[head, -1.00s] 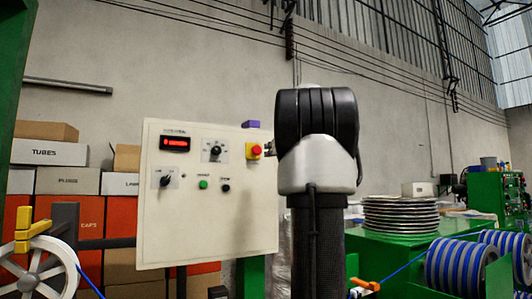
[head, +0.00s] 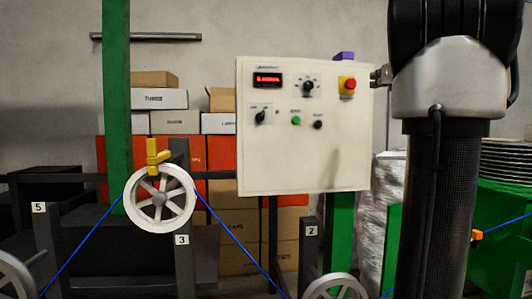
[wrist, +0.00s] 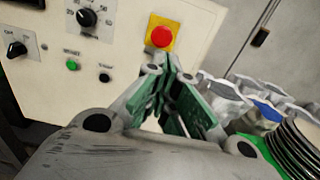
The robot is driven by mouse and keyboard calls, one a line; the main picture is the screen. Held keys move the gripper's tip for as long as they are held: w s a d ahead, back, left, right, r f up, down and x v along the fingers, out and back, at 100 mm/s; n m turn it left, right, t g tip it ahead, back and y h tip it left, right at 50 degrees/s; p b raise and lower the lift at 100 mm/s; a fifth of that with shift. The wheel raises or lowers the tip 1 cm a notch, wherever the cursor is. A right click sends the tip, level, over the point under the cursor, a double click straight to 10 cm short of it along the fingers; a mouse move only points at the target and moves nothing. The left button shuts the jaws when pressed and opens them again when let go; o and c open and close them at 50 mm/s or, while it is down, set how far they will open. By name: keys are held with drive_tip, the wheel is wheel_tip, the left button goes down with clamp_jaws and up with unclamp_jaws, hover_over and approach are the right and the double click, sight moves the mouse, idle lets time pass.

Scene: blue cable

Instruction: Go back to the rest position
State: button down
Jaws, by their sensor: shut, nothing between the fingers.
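My gripper (wrist: 172,85) is in the wrist view, its green-padded fingers brought together with nothing between them. It points toward the cream control panel (wrist: 110,50), near the red emergency button (wrist: 162,36) on its yellow plate. I cannot tell whether it touches the panel. In the head view my arm stands tall at the right, in front of part of the scene, and only a small bit of the gripper (head: 380,75) shows beside the panel (head: 300,150).
Blue cable (head: 235,238) runs over a white pulley (head: 160,198) on the left. Dark posts, a green column (head: 116,100) and stacked boxes (head: 170,123) stand around the panel. A stack of plates (head: 505,160) is at the right, partly behind my arm.

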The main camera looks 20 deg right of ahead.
drive_tip(key=s+a+f+n+g+y, duration=0.1)
drive_tip(key=s+a+f+n+g, duration=0.1)
drive_tip(key=f+n, duration=0.45)
drive_tip(key=s+a+f+n+g+y, duration=0.1)
drive_tip(key=s+a+f+n+g, duration=0.15)
drive_tip(key=f+n, duration=0.4)
drive_tip(key=s+a+f+n+g, duration=0.2)
drive_tip(key=f+n+g, duration=0.15)
drive_tip(key=f, duration=0.55)
drive_tip(key=s+a+f+n+g+y, duration=0.1)
drive_tip(key=s+a+f+n+g, duration=0.1)
drive_tip(key=s+a+f+n, duration=0.6)
drive_tip(key=s+a+f+n+g+y, duration=0.1)
drive_tip(key=s+a+f+n+g, duration=0.2)
drive_tip(key=s+a+f+n, duration=0.5)
drive_tip(key=a+f+n, duration=0.2)
drive_tip(key=a+n, duration=0.4)
drive_tip(key=shift+s+a, duration=0.25)
drive_tip(key=shift+s, duration=0.05)
drive_tip(key=c, duration=2.2)
unclamp_jaws()
